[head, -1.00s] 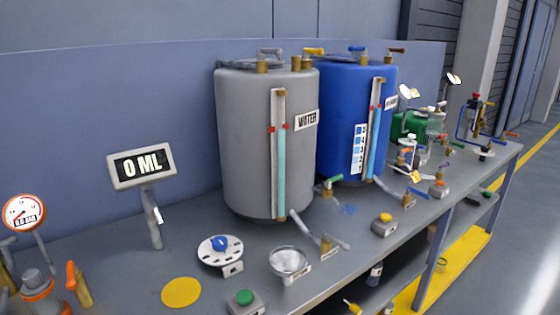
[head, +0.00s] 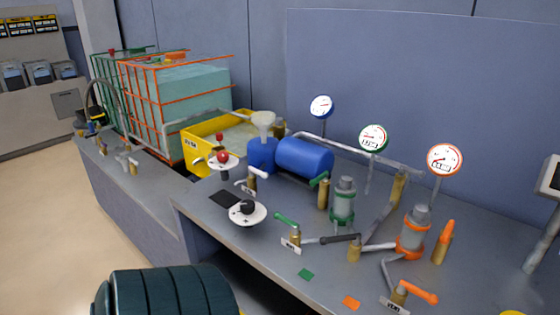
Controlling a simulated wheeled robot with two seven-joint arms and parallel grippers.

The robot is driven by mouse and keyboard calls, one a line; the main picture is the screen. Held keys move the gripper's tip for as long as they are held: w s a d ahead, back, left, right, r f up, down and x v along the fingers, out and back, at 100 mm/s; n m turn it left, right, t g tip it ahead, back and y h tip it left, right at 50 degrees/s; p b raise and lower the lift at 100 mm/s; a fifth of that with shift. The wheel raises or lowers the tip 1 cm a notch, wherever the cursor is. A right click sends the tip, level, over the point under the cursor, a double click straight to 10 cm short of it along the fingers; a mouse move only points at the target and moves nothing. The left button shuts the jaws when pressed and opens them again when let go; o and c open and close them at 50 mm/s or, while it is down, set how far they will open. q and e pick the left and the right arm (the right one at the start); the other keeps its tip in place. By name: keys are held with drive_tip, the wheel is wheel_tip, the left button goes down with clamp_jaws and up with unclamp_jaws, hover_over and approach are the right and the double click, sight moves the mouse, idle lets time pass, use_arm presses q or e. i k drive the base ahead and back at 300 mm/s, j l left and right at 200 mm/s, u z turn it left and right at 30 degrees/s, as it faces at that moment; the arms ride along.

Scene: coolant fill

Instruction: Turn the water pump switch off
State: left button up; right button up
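No switch here carries a label that I can read as the water pump's, so I cannot tell which control it is. A round white dial with a black knob (head: 247,208) stands near the front edge of the bench. A similar white dial with a red knob (head: 223,157) stands farther back, beside the yellow tray. A green-ringed pump-like unit (head: 343,203) and an orange-ringed one (head: 414,229) stand to the right, with pipes and valves around them. Neither of my grippers is in view.
The grey bench (head: 480,240) has a blue tank (head: 304,157), a yellow tray (head: 205,132) and several levers. Three gauges, blue-rimmed (head: 321,106), green-rimmed (head: 373,137) and orange-rimmed (head: 444,159), stand behind. A caged tank (head: 185,100) is at left. Open floor (head: 45,210) lies left.

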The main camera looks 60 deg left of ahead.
sight(246, 206)
drive_tip(key=u, duration=2.15)
